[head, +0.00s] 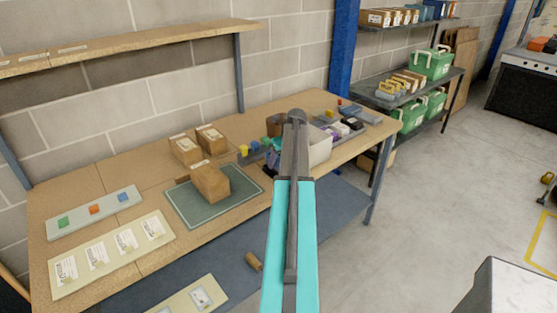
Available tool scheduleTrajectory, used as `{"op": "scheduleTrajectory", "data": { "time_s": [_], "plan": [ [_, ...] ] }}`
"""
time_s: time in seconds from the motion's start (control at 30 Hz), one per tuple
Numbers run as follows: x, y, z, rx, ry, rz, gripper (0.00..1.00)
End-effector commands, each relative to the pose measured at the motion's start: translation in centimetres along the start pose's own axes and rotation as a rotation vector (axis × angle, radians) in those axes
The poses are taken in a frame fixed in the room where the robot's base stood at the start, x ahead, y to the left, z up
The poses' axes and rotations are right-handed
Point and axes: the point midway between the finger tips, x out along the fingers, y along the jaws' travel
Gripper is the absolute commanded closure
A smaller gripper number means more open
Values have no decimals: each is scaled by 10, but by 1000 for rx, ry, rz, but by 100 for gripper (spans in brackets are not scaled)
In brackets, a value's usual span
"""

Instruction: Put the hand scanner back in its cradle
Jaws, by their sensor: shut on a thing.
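My own teal and dark grey arm rises through the middle of the head view and covers part of the bench behind it. My gripper cannot be made out; the arm hides that area. I cannot clearly identify the hand scanner or its cradle. A small dark object (271,164) shows just left of the arm at the bench's front edge, partly covered; I cannot tell what it is. The wooden workbench (145,178) runs along the block wall.
A brown carton (210,182) sits on a green mat (183,210), with two smaller cartons behind. A label sheet (110,252) and a strip with coloured squares (78,222) lie left. A white bin (319,147) and a grey tray (368,115) stand right. Open floor (415,200) lies right.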

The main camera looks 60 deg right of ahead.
Motion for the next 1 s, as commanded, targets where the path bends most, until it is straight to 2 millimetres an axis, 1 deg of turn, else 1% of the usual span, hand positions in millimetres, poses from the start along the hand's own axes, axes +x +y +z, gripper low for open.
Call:
{"op": "scheduleTrajectory", "data": {
  "time_s": [0.27,0.67,0.7,0.77,0.8,0.83,1.0],
  "plan": [
    [4,0,-2,0,-1,0,77],
    [5,0,-2,0,-1,-1,77],
    [5,0,-2,0,-1,-1,44],
    [5,0,-2,0,-1,-1,34],
    [5,0,-2,1,-1,-1,27],
    [5,0,-2,1,-1,-1,25],
    [5,0,-2,1,-1,-1,25]
  ]
}}
